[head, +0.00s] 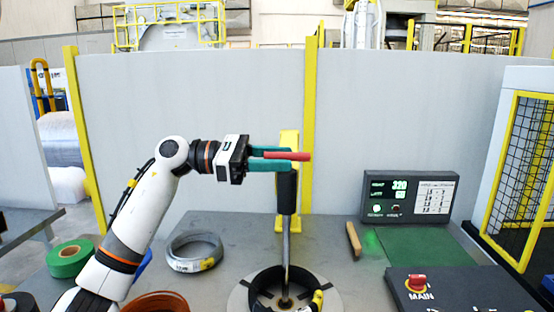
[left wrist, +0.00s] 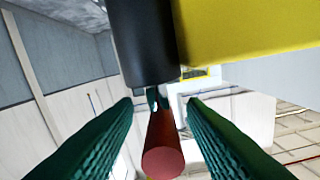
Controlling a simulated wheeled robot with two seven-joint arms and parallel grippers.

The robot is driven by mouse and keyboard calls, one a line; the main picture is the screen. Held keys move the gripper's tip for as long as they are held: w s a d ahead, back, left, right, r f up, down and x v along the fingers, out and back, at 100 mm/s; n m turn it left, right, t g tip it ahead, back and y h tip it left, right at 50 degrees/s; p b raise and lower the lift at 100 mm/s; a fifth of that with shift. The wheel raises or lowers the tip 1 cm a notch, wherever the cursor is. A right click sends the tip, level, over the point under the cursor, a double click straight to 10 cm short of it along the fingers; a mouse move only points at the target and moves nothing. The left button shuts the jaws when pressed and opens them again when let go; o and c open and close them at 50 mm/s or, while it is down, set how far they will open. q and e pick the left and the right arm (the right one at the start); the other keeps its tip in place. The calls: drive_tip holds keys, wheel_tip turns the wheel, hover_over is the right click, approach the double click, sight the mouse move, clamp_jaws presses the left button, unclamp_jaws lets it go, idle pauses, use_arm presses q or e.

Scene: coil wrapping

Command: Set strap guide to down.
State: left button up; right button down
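A red handle (head: 300,156) sticks out sideways, roughly level, near the top of a black cylinder (head: 287,192) on a thin upright metal rod (head: 286,240). I take this to be the strap guide lever. My left gripper (head: 290,158) is open, with one teal finger above the handle and one below. In the left wrist view the red handle (left wrist: 162,150) lies between the two fingers, with gaps on both sides, in front of the black cylinder (left wrist: 133,40). My right gripper is not in view.
The rod rises from a round coil base (head: 238,300). A grey coil (head: 194,251) and green tape roll (head: 70,258) lie left. A control panel (head: 409,197) and MAIN switch box (head: 460,290) stand right.

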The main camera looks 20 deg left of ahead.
use_arm(q)
drive_tip(key=b+v, duration=0.2)
drive_tip(key=v, duration=1)
